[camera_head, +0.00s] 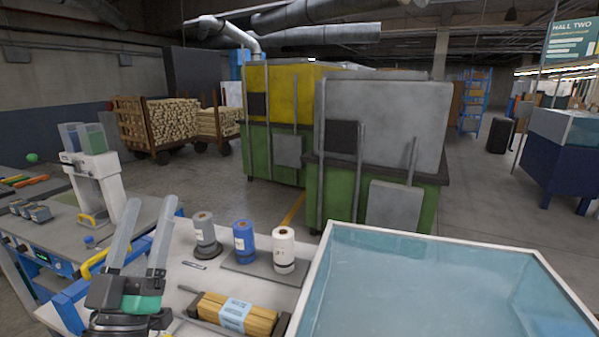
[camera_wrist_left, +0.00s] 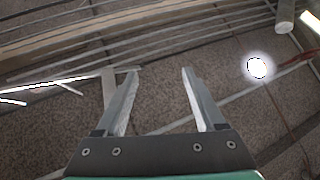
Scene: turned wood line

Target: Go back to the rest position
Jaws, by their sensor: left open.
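My left gripper (camera_head: 150,205) is raised at the lower left of the head view, over the near end of the white worktable. Its two grey fingers point up and stand apart with nothing between them. In the left wrist view the open fingers (camera_wrist_left: 160,71) are also empty. Behind them are ceiling pipes, bars and a bright round lamp (camera_wrist_left: 257,68). My right gripper is in neither view.
On the white table (camera_head: 185,238) stand a grey spool (camera_head: 205,232), a blue spool (camera_head: 243,240) and a white spool (camera_head: 284,250). A banded bundle of wood sticks (camera_head: 262,318) lies nearer. A glass-topped box (camera_head: 430,275) fills the lower right.

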